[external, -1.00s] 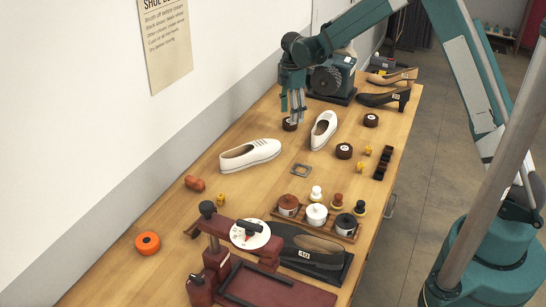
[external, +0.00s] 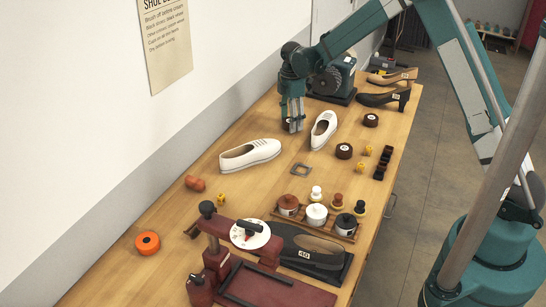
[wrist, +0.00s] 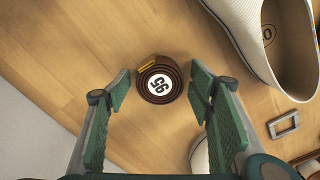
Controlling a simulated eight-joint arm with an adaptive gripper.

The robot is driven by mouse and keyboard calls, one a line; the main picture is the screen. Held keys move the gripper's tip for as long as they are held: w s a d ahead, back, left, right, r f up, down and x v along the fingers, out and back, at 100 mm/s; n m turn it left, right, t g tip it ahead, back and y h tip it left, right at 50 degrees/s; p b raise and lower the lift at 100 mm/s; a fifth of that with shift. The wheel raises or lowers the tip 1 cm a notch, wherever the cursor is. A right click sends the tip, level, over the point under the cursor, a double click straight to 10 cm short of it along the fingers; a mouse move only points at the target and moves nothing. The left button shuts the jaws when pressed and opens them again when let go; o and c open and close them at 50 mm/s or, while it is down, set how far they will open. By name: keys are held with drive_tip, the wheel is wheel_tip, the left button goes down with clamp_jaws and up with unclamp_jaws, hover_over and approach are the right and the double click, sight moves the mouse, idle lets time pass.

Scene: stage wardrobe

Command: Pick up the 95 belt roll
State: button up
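The 95 belt roll (wrist: 158,84) is a dark brown coil with a white label and a tan tip. In the wrist view its label shows upside down, and the roll lies on the wooden bench between my open fingertips. My gripper (external: 292,128) points down over the bench, just left of an upright-lying white shoe (external: 324,130). Its fingers appear apart on either side of the roll, with gaps showing. In the external view my gripper hides the roll, and I cannot tell how far down the fingertips reach beside it.
Two other dark rolls (external: 344,151) (external: 371,120) lie to the right. A second white shoe (external: 250,154) lies front left, and a metal buckle (external: 301,170) lies in front. A green machine (external: 333,80) stands behind my gripper. The wall runs along the left.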

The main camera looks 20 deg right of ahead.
drive_tip(key=c, duration=0.8)
drive_tip(key=shift+r, duration=0.15)
drive_tip(key=shift+r, duration=4.85)
